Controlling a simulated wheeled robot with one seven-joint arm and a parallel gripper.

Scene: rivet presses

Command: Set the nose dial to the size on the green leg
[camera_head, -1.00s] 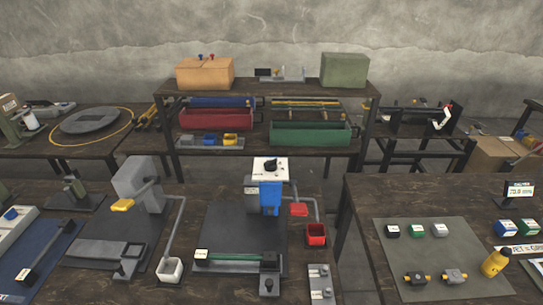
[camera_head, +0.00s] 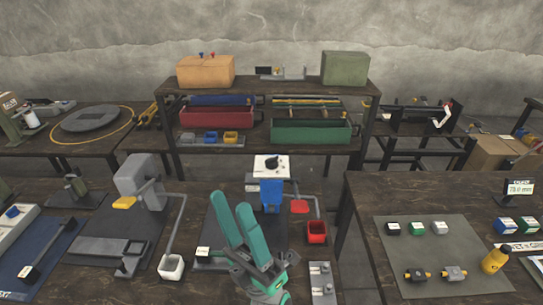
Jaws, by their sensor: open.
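The blue press (camera_head: 271,194) stands at the middle bench. On top of it is a white dial plate (camera_head: 260,161) with a black knob (camera_head: 271,163); its marks are too small to read. My teal gripper (camera_head: 233,204) is open and empty, pointing up and away in front of the press, apart from the dial and lower in the picture. It hides most of the green bar lying on the dark mat (camera_head: 218,228). A small white label (camera_head: 203,251) shows at the bar's left end; its writing is not legible.
A red cup (camera_head: 317,232) and red lever (camera_head: 299,207) sit right of the press. A grey press (camera_head: 137,180) with a white cup (camera_head: 171,268) stands left. Behind is a shelf with a green bin (camera_head: 311,131). The right table (camera_head: 365,213) holds small blocks and a yellow bottle (camera_head: 495,260).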

